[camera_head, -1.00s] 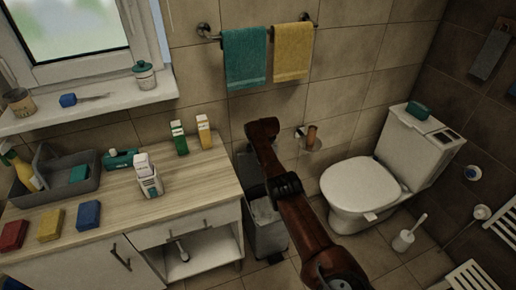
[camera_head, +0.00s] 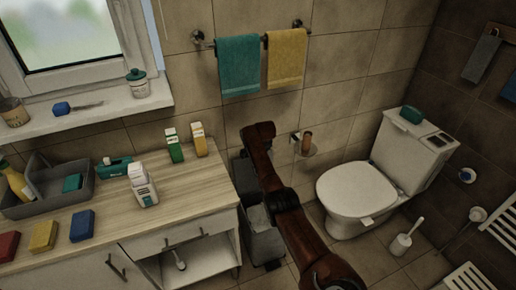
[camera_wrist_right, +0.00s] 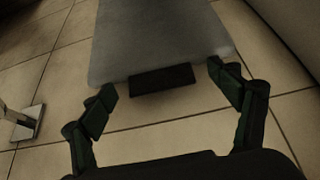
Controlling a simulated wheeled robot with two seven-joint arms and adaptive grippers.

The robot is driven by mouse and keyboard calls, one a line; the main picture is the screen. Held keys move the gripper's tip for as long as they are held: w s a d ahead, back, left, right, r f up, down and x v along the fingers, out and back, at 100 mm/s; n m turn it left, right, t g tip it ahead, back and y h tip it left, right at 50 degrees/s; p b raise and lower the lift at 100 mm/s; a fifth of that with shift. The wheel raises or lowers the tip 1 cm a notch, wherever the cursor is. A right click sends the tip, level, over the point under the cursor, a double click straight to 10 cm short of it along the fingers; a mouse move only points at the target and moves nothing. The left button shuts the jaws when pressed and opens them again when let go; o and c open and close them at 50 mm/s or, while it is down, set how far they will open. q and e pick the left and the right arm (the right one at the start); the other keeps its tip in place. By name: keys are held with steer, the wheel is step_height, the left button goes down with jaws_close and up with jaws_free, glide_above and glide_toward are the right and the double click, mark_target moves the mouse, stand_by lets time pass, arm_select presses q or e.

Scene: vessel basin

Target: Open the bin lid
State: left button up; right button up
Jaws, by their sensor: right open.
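The grey bin (camera_head: 265,245) stands on the floor between the cabinet and the toilet, partly hidden by my right arm. A dark grey upright panel (camera_head: 243,175) shows behind the arm near the wall; I cannot tell whether it is the bin's lid. In the right wrist view a smooth grey face of the bin (camera_wrist_right: 160,40) fills the upper middle, with a dark pedal (camera_wrist_right: 162,80) at its lower edge. My right gripper (camera_wrist_right: 162,79) is open and empty, its fingers spread to either side of the pedal in the picture. I cannot tell any contact. My left gripper is out of view.
The wooden-topped cabinet (camera_head: 190,190) stands close on the bin's left, with bottles, sponges and a grey caddy (camera_head: 95,180) on top. The toilet (camera_head: 355,190) and a toilet brush (camera_head: 402,243) are on the right. A paper holder (camera_head: 307,143) is on the wall behind.

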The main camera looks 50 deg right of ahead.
steer(key=v, duration=0.9)
steer(key=shift+s, duration=0.25)
steer(key=shift+a, duration=0.1)
